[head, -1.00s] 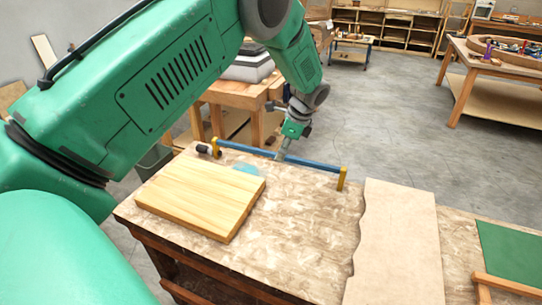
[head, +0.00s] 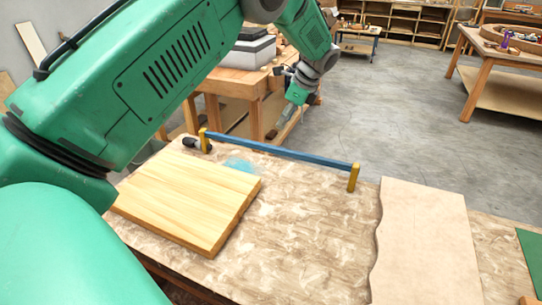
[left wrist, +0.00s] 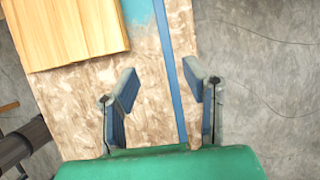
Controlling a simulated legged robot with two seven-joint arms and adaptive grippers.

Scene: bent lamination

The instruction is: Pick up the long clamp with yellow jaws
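The long clamp has a blue bar (head: 285,152) and a yellow jaw (head: 353,177) at each end, with a dark handle at its left end. It lies along the far edge of the worktable. My left gripper (head: 279,127) appears just beyond and above the bar's middle. In the left wrist view, my left gripper (left wrist: 160,72) is open and empty, with its two fingers spread. The blue bar (left wrist: 170,75) runs between the fingers in that view, nearer the right finger. The yellow jaws are outside that view. My right gripper is not in view.
A light wooden board (head: 185,200) lies on the worktable (head: 300,225), left of the clamp's middle, beside a light blue patch (head: 238,165). A pale wavy-edged sheet (head: 425,240) lies on the right. Another wooden bench (head: 250,78) stands behind. Open floor lies beyond the far edge.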

